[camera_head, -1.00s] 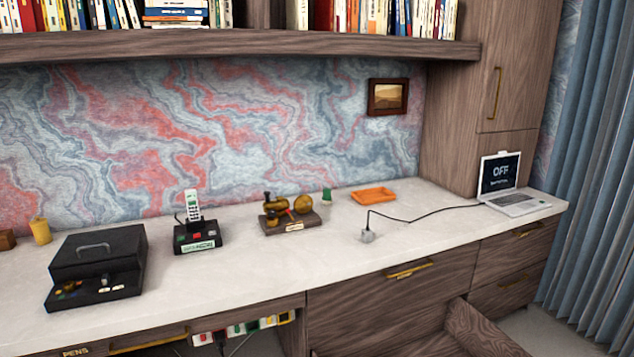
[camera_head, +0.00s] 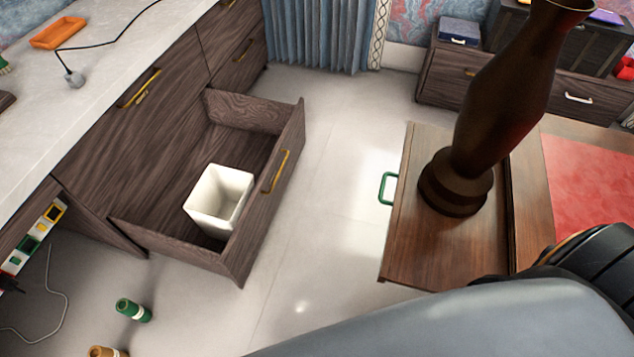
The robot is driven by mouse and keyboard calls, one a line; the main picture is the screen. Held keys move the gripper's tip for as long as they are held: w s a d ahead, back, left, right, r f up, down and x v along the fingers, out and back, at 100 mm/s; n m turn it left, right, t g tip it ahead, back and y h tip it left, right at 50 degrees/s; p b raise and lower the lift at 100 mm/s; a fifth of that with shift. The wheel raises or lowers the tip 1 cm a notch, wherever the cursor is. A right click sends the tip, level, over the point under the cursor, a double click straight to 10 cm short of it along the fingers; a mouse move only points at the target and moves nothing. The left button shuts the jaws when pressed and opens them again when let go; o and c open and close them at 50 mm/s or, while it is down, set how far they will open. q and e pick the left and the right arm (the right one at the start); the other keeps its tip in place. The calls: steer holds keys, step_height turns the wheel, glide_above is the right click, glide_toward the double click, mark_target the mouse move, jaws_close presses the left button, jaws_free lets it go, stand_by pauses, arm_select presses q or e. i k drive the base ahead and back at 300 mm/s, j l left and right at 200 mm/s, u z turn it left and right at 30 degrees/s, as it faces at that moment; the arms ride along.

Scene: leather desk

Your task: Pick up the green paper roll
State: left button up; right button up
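A small green roll (camera_head: 133,310) with a pale band around its middle lies on the floor at the lower left, in front of the cabinet; it looks like the green paper roll. A brown-orange roll (camera_head: 107,352) lies near it, cut off by the bottom edge. Part of another green object (camera_head: 3,66) shows on the desk at the far left edge. One of my arms crosses the bottom right, but neither gripper is in view.
A wooden drawer (camera_head: 291,176) stands open, with a white bin (camera_head: 206,210) inside. An orange tray (camera_head: 58,33) sits on the desk. The floor between drawer and table is clear.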

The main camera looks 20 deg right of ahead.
mark_target(125, 306)
steer(key=z, duration=0.25)
steer(key=u, duration=1.7)
